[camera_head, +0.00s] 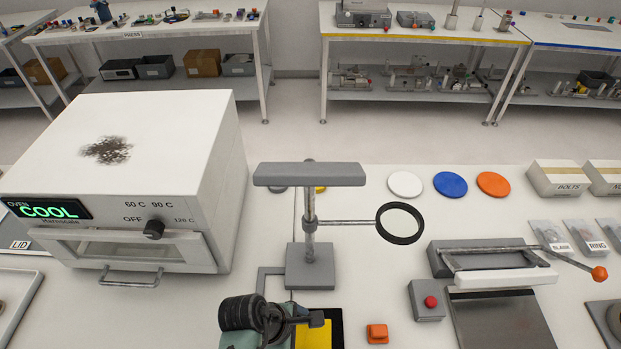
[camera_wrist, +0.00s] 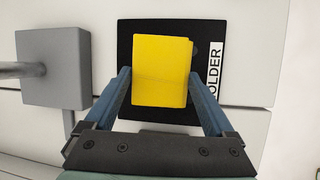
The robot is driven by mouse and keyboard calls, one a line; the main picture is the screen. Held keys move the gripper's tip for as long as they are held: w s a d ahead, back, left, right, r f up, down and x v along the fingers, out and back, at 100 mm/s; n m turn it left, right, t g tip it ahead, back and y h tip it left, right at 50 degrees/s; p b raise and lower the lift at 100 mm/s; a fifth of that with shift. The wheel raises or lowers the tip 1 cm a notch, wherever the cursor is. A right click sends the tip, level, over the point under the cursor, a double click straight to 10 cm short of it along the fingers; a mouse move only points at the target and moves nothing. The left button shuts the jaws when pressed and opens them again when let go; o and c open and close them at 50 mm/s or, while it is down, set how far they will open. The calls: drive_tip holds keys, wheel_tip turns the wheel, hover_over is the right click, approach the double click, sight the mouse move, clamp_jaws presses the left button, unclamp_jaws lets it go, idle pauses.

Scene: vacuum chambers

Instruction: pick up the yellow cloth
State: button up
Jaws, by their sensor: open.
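The yellow cloth (camera_wrist: 161,70) is a folded rectangle lying on a black square pad (camera_wrist: 128,45) in the wrist view. My gripper (camera_wrist: 160,80) is open, with one blue finger on each side of the cloth and the cloth showing between them. I cannot tell whether the fingers touch it. In the head view the cloth (camera_head: 313,335) shows only in part at the bottom edge, beside my gripper (camera_head: 292,318); my arm hides some of it.
A grey stand (camera_head: 310,268) with a ring arm (camera_head: 345,222) rises just behind the cloth. An orange block (camera_head: 377,333) and a grey box with a red button (camera_head: 427,300) are to the right. A white oven (camera_head: 125,180) stands left.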

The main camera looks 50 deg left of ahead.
sight(304, 336)
drive_tip(key=c, duration=1)
wheel_tip(304, 336, up, 10)
drive_tip(key=shift+r, duration=0.1)
